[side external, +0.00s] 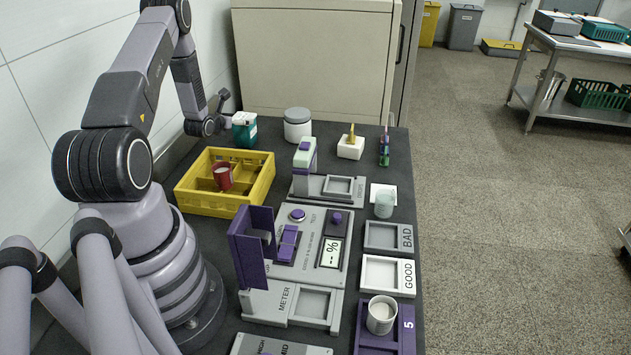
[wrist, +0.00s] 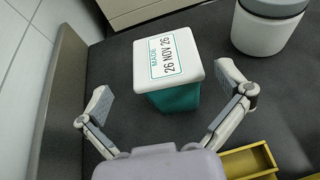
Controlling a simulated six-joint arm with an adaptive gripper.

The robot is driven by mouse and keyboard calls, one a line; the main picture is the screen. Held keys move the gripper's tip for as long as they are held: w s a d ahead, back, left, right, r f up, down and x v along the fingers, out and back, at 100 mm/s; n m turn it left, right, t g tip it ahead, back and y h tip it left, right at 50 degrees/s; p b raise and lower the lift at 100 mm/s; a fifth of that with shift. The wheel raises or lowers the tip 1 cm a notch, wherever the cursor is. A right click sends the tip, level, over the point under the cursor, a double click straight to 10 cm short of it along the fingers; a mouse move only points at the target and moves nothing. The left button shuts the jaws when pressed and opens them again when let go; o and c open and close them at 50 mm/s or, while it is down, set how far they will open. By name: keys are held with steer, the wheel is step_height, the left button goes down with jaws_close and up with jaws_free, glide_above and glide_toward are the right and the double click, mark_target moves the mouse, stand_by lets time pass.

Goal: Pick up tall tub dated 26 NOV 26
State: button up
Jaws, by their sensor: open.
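The tall tub (wrist: 170,65) has a white lid and a teal body, and its lid label reads "MADE 26 NOV 26". It stands upright on the dark bench top. In the side external view the tub (side external: 244,129) is at the back left, beyond the yellow crate. My gripper (wrist: 166,92) is open and empty in the wrist view, with its fingers spread at either side of the tub's near part. No contact shows. In the side external view my gripper (side external: 222,108) is just left of the tub, partly hidden by my wrist.
A white tub with a grey lid (side external: 298,124) stands right of the tall tub. The yellow crate (side external: 224,210) holding a red cup (side external: 222,177) is in front. A beige cabinet (side external: 315,55) is behind, a tiled wall at left. The purple-and-grey meter station (side external: 313,240) is nearer.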

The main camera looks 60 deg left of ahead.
mark_target(244, 116)
steer(key=x, duration=0.4)
steer(key=shift+w+f, duration=0.15)
steer(key=shift+w, duration=0.2)
steer(key=c, duration=1.2)
